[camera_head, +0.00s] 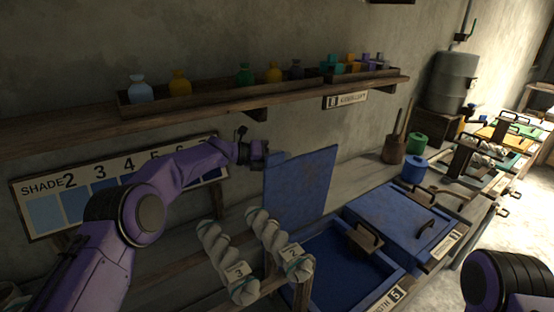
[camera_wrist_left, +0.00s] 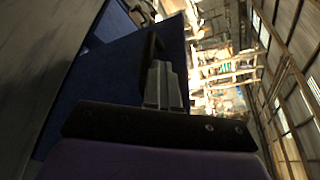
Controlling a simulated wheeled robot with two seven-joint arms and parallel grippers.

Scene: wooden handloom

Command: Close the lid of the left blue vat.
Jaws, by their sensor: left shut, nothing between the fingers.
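The lid (camera_head: 302,188) of the left blue vat stands open and nearly upright behind the vat. The left vat (camera_head: 335,262) is open below it, with dark blue inside. My left gripper (camera_head: 266,156) is at the lid's upper left corner. I cannot tell whether it touches the lid. In the left wrist view its fingers (camera_wrist_left: 163,84) are shut and empty, in front of the dark blue lid (camera_wrist_left: 115,68), close to a dark handle (camera_wrist_left: 152,45). My right gripper is out of view; only part of my right arm shows at the lower right.
A closed blue lid (camera_head: 395,220) covers the neighbouring vat. A shelf with bottles (camera_head: 180,84) runs along the wall above my left arm. A shade chart (camera_head: 45,215) hangs behind the arm.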

